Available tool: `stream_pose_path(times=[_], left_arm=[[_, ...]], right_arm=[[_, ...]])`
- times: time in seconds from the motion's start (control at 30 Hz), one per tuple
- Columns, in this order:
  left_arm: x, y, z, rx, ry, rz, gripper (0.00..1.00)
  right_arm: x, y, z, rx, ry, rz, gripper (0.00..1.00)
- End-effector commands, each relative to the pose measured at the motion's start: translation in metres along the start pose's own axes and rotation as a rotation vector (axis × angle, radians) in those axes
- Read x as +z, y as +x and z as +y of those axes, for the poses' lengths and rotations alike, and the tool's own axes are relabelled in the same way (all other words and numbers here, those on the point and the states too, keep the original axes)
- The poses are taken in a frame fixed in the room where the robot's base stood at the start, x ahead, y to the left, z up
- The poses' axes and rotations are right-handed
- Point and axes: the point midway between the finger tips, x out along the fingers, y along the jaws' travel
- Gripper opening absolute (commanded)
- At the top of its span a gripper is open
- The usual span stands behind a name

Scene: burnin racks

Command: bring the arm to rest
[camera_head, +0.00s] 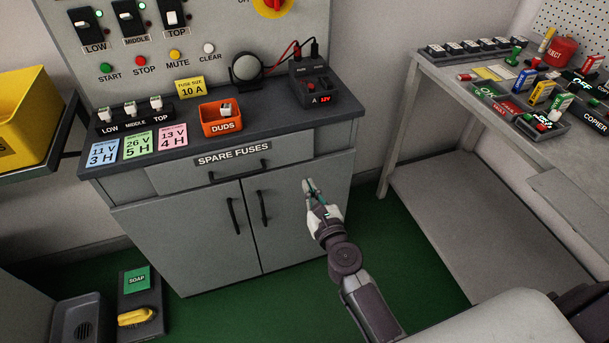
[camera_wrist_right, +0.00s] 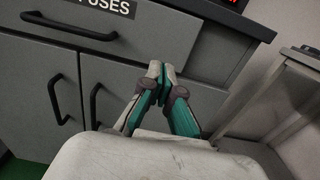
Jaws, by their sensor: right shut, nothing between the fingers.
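My right gripper (camera_head: 310,188) is in front of the right door of the grey cabinet (camera_head: 290,231), below the worktop. In the right wrist view the fingertips (camera_wrist_right: 161,72) meet, with nothing between them. The cabinet's drawer, labelled SPARE FUSES (camera_head: 233,154), is shut, and so are both doors with their black handles (camera_head: 263,207). I cannot tell from the views how far the fingertips are from the cabinet front. My left gripper does not show.
The worktop (camera_head: 285,116) holds an orange DUDS box (camera_head: 221,117), a row of fuses, coloured cards and a tester (camera_head: 312,83). A grey table (camera_head: 450,80) with several items stands at the right. A yellow bin (camera_head: 30,115) is at the left. Green floor lies below.

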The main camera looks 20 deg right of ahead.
Motion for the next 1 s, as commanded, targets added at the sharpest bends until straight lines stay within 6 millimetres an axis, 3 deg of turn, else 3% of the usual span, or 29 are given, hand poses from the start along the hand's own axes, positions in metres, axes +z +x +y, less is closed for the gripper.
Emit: stream_pose_path(times=[0.2, 0.37, 0.47, 0.57, 0.67, 0.8, 0.87, 1.0], left_arm=[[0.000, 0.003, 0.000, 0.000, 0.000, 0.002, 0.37], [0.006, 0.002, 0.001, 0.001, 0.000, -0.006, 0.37], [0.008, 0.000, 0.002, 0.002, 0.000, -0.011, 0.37], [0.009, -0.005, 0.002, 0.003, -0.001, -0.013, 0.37], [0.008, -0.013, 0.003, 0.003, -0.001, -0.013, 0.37], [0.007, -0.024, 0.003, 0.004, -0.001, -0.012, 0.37], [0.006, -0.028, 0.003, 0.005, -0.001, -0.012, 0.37], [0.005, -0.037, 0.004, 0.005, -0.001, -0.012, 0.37]], right_arm=[[-0.001, -0.021, 0.000, 0.000, 0.000, 0.000, 0.00], [-0.001, -0.023, 0.000, 0.001, -0.002, 0.001, 0.00], [-0.012, -0.024, 0.002, 0.011, -0.065, 0.025, 0.00], [-0.049, -0.032, 0.009, 0.054, -0.272, 0.100, 0.00], [-0.110, -0.052, 0.018, 0.159, -0.615, 0.210, 0.00], [-0.204, -0.104, 0.026, 0.411, -1.142, 0.342, 0.00], [-0.241, -0.133, 0.027, 0.545, -1.347, 0.376, 0.00], [-0.314, -0.212, 0.021, 0.910, -1.776, 0.390, 0.00]])
